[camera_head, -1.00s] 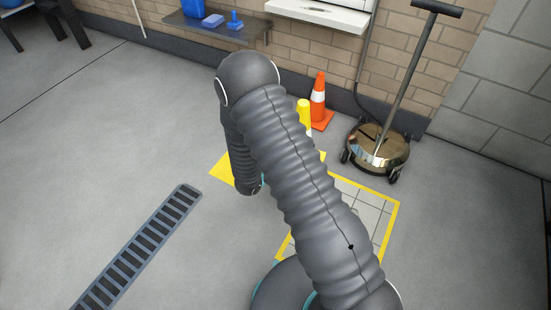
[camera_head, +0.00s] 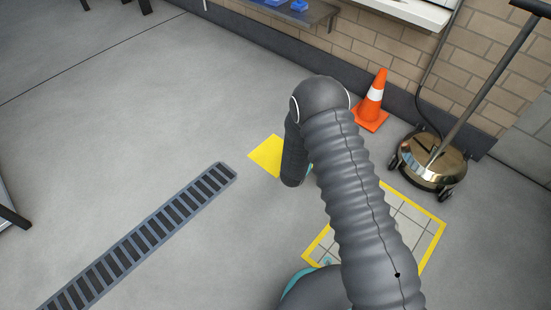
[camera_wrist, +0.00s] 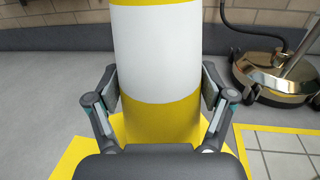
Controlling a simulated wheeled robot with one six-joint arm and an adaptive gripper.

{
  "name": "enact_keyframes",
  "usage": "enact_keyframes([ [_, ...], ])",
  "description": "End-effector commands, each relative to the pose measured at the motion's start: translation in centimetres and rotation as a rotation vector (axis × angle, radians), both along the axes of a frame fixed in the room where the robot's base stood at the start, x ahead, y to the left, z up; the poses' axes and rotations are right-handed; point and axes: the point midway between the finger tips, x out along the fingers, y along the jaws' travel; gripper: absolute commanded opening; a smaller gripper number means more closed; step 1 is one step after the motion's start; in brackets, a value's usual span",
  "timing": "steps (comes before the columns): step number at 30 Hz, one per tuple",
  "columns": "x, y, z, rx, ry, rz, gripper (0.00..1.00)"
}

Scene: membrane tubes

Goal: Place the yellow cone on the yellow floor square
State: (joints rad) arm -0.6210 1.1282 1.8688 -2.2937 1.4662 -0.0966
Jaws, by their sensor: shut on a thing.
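The yellow cone (camera_wrist: 160,118) with a wide white band stands upright in the middle of the wrist view, its top cut off. My gripper (camera_wrist: 161,87) has a finger on each side of it and is shut on it. The yellow floor square (camera_wrist: 75,158) shows low in the wrist view, around and behind the cone's lower part. Whether the cone's base touches the floor is hidden by my gripper. In the head view the yellow square (camera_head: 266,156) is partly covered by my arm, and the cone is hidden behind my arm.
An orange cone (camera_head: 373,103) stands by the brick wall. A brass floor machine (camera_head: 434,163) with a long handle is right of it.

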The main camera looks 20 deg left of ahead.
Motion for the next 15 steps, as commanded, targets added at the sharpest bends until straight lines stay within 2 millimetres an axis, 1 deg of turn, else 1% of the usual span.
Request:
enact_keyframes([
  [1,0.1,2.1,-1.2,-0.002,-0.004,0.052,0.12],
  [3,0.2,4.4,-2.0,-0.005,-0.006,0.112,0.12],
  [6,0.1,6.8,-2.8,-0.009,-0.007,0.174,0.12],
  [11,0.2,8.8,-3.5,-0.012,-0.01,0.219,0.12],
  [15,0.6,10.8,-4.7,-0.012,-0.011,0.226,0.12],
])
